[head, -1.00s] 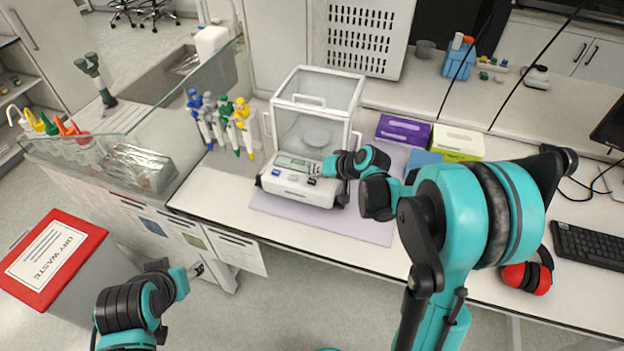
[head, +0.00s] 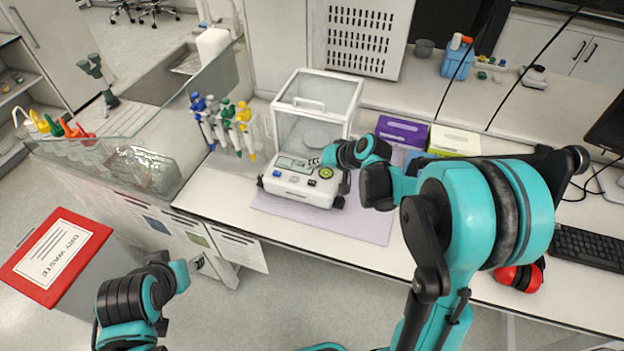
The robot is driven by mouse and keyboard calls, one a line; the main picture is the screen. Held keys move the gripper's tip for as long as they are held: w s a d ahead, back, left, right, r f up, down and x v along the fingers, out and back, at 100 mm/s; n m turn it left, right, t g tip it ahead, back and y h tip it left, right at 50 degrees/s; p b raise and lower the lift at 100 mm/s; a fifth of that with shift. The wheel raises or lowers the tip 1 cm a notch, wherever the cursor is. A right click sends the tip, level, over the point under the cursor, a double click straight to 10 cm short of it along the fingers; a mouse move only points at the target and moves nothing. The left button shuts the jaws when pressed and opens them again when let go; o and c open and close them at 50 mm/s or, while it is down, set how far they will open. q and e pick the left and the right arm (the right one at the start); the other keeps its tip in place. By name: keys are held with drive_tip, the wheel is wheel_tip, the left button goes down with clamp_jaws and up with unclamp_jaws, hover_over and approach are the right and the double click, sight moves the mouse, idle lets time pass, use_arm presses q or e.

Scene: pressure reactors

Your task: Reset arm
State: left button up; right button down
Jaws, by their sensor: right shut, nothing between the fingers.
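My right arm reaches in from the right over the bench. My right gripper (head: 318,163) is shut and empty, just above the front panel of the analytical balance (head: 303,187). Whether it touches the panel I cannot tell. The balance has a glass draft shield and a small display, and stands on a lilac mat (head: 370,225). A green-ringed button shows on its panel, to the right of the display. My left arm is at the lower left, in front of the bench. Its gripper (head: 199,264) is small and partly seen, and its finger state is unclear.
Several pipettes (head: 225,125) hang on a stand left of the balance. Purple (head: 402,130) and yellow-green (head: 456,140) boxes stand behind my right arm. A red-lidded dry waste bin (head: 57,258) stands at the lower left. Red earmuffs (head: 520,276) and a keyboard (head: 590,248) lie right.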

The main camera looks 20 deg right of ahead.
drive_tip(key=shift+f, duration=0.1)
idle(0.6)
drive_tip(key=s+n+h+b, duration=0.2)
drive_tip(key=s+h+b, duration=0.2)
drive_tip(key=s, duration=2.1)
drive_tip(key=shift+a+n+g+h+b, duration=0.15)
drive_tip(key=shift+n+g+h+b, duration=0.2)
drive_tip(key=shift+b, duration=0.45)
